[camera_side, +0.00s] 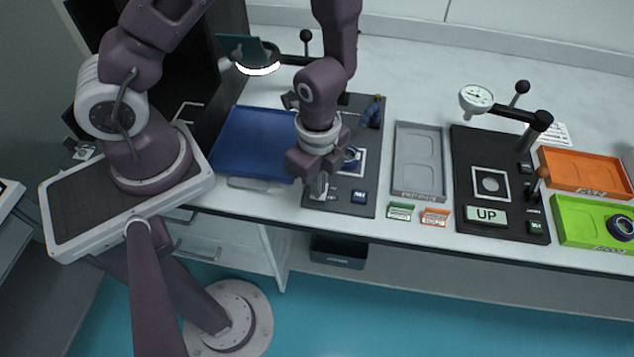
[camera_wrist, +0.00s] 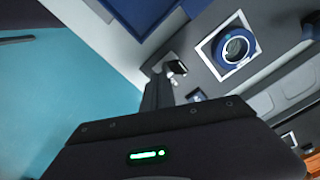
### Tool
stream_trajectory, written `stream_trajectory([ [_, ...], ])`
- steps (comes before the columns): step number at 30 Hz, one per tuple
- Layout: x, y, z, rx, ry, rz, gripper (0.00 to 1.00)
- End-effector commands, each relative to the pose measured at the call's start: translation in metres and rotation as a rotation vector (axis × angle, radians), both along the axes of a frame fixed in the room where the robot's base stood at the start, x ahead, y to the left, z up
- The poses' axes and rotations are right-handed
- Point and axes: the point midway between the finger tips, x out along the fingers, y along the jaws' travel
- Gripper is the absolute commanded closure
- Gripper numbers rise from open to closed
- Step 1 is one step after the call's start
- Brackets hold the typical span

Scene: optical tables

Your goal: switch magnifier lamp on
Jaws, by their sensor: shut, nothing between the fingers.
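The magnifier lamp (camera_side: 258,62) is at the back left of the bench, with a dark teal flap beside it and a bright white, glowing-looking ring on its underside. My gripper (camera_side: 318,192) is shut and empty, pointing down at the panel's front left corner. In the wrist view, the shut fingers (camera_wrist: 163,88) are close to a small black and white part (camera_wrist: 177,68) that looks like a switch; contact cannot be told.
A blue ring part (camera_wrist: 234,47) lies in a white square frame on the panel. A blue tray (camera_side: 250,140) is to the left, and a grey tray (camera_side: 419,160) to the right. A dial gauge (camera_side: 477,99) stands further right, with orange (camera_side: 585,170) and green (camera_side: 580,220) trays beyond.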

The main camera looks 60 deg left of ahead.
Motion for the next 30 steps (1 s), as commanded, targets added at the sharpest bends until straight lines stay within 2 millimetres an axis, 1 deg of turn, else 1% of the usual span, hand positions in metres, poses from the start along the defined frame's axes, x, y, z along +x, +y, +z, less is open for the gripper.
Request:
stream_trajectory([
  [2, 0.000, 0.000, 0.001, -0.001, 0.000, 0.001, 1.00],
  [4, 0.000, -0.001, 0.006, -0.001, -0.002, 0.003, 1.00],
  [21, -0.007, -0.008, 0.064, -0.001, -0.003, 0.001, 1.00],
  [25, -0.008, -0.008, 0.070, 0.000, 0.000, 0.000, 1.00],
  [30, -0.009, -0.009, 0.070, 0.000, 0.000, 0.000, 1.00],
])
